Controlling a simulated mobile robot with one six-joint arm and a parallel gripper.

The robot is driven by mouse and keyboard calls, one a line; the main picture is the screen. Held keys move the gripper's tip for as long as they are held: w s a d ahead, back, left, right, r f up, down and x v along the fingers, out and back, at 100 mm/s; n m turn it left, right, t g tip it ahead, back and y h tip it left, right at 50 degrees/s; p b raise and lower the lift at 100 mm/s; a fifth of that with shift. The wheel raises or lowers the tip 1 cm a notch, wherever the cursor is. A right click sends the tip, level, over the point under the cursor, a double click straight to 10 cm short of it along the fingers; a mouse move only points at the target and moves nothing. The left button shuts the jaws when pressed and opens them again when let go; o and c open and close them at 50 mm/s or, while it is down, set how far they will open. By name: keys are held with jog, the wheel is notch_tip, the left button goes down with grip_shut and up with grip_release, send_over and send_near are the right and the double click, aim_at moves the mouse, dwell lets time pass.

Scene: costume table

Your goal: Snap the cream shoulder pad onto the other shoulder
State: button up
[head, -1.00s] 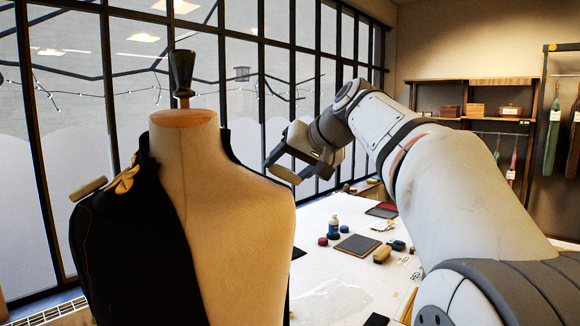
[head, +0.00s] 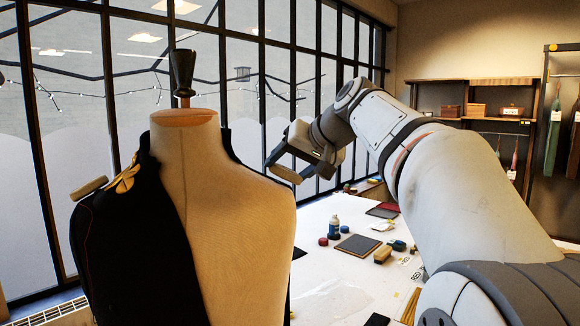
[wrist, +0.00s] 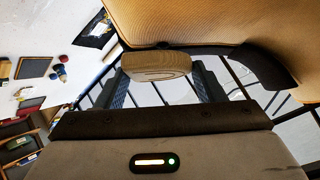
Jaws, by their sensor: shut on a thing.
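The dress form (head: 240,205) stands upright at the left of the head view, with a dark garment (head: 140,240) over its left half. One cream pad (head: 89,188) sits at the outer edge of its left shoulder. My gripper (head: 292,162) is beyond the bare right shoulder and a little above it. It is shut on another cream pad (head: 286,174), a rounded block that also shows between the fingers in the wrist view (wrist: 155,65). In the wrist view the form (wrist: 220,22) fills the upper right, close to the pad. Whether they touch cannot be told.
A white table (head: 325,290) behind the form holds a dark square board (head: 357,245), a blue bottle (head: 334,228), a brush-like block (head: 382,255) and other small items. Tall window bars stand behind my gripper. Shelves (head: 475,118) are at the back right.

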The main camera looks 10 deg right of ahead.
jog(key=shift+a+f+b, duration=0.3)
jog(key=shift+f+b, duration=0.25)
jog(key=shift+f, duration=0.05)
dwell(0.6)
jog(key=o, duration=1.3)
jog(key=shift+r, duration=0.1)
jog(key=d+r+p, duration=0.1)
jog(key=r+p, duration=0.1)
jog(key=d+r+p, duration=0.1)
jog(key=r+p, duration=0.1)
jog(key=d+r+p, duration=0.1)
jog(key=r+p, duration=0.1)
jog(key=r, duration=0.1)
jog(key=shift+d, duration=0.35)
jog(key=shift+f, duration=0.1)
